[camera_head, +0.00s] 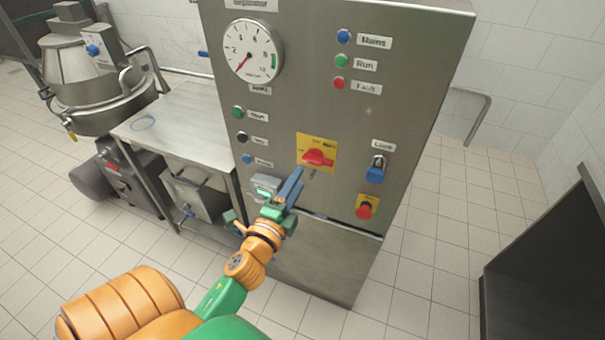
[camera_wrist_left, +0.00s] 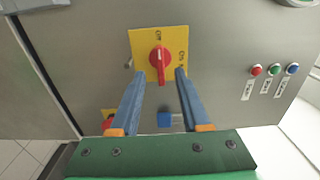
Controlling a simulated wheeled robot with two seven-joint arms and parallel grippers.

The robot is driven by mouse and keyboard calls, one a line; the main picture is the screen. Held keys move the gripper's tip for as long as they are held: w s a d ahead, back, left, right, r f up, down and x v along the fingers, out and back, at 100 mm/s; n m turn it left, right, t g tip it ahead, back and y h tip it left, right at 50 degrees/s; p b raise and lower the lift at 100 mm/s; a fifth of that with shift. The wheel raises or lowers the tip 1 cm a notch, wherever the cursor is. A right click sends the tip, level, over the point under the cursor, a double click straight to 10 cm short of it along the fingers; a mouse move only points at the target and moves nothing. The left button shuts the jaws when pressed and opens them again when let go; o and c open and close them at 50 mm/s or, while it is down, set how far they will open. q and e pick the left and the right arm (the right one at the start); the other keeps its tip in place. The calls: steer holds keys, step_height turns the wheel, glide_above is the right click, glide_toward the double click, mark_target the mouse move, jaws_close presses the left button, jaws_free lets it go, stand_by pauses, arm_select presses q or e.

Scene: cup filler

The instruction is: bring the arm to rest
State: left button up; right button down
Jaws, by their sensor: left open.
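My left gripper (camera_head: 294,182) reaches up to the front of the steel control cabinet (camera_head: 310,90). Its blue fingers are parted and empty in the left wrist view (camera_wrist_left: 158,76). The red rotary switch (camera_head: 318,157) on its yellow plate is just beyond the fingertips; in the left wrist view the red handle (camera_wrist_left: 160,58) lies between and ahead of them. I cannot tell whether a fingertip touches the plate. My right gripper is not in view.
A blue padlock (camera_head: 375,170) and a red stop button (camera_head: 364,208) are right of the switch. A pressure gauge (camera_head: 252,51) and indicator lamps are above. A steel table (camera_head: 180,122) and a kettle (camera_head: 88,75) stand left. A dark cabinet (camera_head: 550,265) is at right; open floor lies between.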

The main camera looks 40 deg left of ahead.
arm_select(q)
steer(key=shift+f, duration=0.1)
stand_by(0.3)
steer(key=s+d+f+n+g+h, duration=0.1)
steer(key=s+d+f+n+g, duration=0.1)
steer(key=f, duration=0.6)
steer(key=s+d+f+n+g+h, duration=0.1)
steer(key=s+f+n+g, duration=0.15)
steer(key=f, duration=0.55)
steer(key=s+d+f+n+g, duration=0.1)
steer(key=s+d+f+g, duration=0.15)
steer(key=f, duration=0.65)
steer(key=s+d+f+n+g, duration=0.1)
steer(key=s+f+n+g, duration=0.1)
steer(key=s+f, duration=0.3)
steer(key=s+d+f+n+g+h, duration=0.1)
steer(key=s+f+n+g, duration=0.2)
steer(key=s+f, duration=0.3)
steer(key=s+d+f+n+g+h, duration=0.1)
steer(key=s+f+g, duration=0.3)
steer(key=s, duration=1)
steer(key=shift+d+f+n+g, duration=0.3)
steer(key=shift+d+f+n, duration=0.05)
steer(key=shift+f+n, duration=0.3)
